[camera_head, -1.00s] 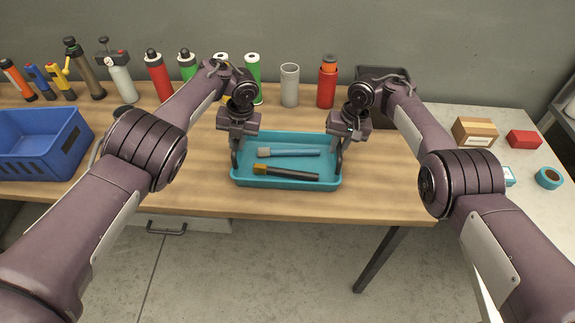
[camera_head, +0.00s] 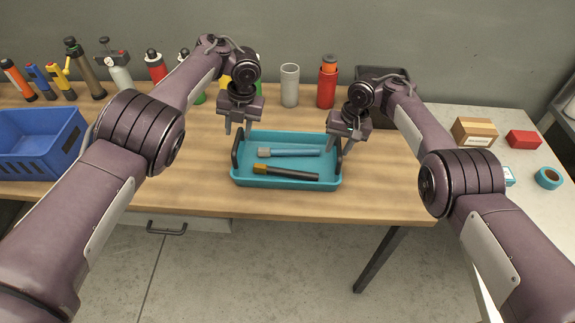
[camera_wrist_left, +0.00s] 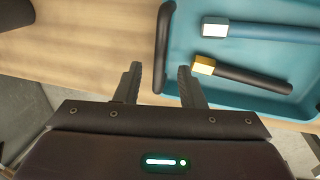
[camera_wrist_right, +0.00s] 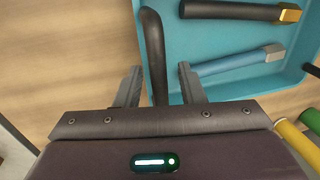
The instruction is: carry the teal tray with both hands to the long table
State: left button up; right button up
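The teal tray (camera_head: 245,180) rests on the wooden table, with a dark upright handle at each end. It holds a blue-handled tool (camera_head: 297,153) with a grey end and a black-handled tool (camera_head: 291,173) with a yellow-brown end. My left gripper (camera_head: 236,131) is open and empty, above and behind the left handle (camera_head: 236,150). My right gripper (camera_head: 339,147) is open just above the right handle. In the right wrist view this handle (camera_wrist_right: 154,50) shows between the spread fingers, with gaps beside it.
A blue crate (camera_head: 40,145) stands at the left of the wooden table (camera_head: 390,185). Bottles and a grey cup (camera_head: 290,85) line the back. A pale table (camera_head: 490,122) on the right holds a cardboard box (camera_head: 475,131), a red box (camera_head: 524,139) and a tape roll (camera_head: 548,177).

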jog(key=shift+r, duration=0.35)
pick_arm(q)
notch_tip(320, 180, up, 6)
jog(key=d, duration=0.1)
jog(key=shift+d+r, duration=0.15)
jog(key=shift+r, duration=0.1)
pick_arm(e)
notch_tip(320, 180, up, 11)
jog(key=d, duration=0.2)
jog(key=shift+d, duration=0.2)
jog(key=shift+r, duration=0.1)
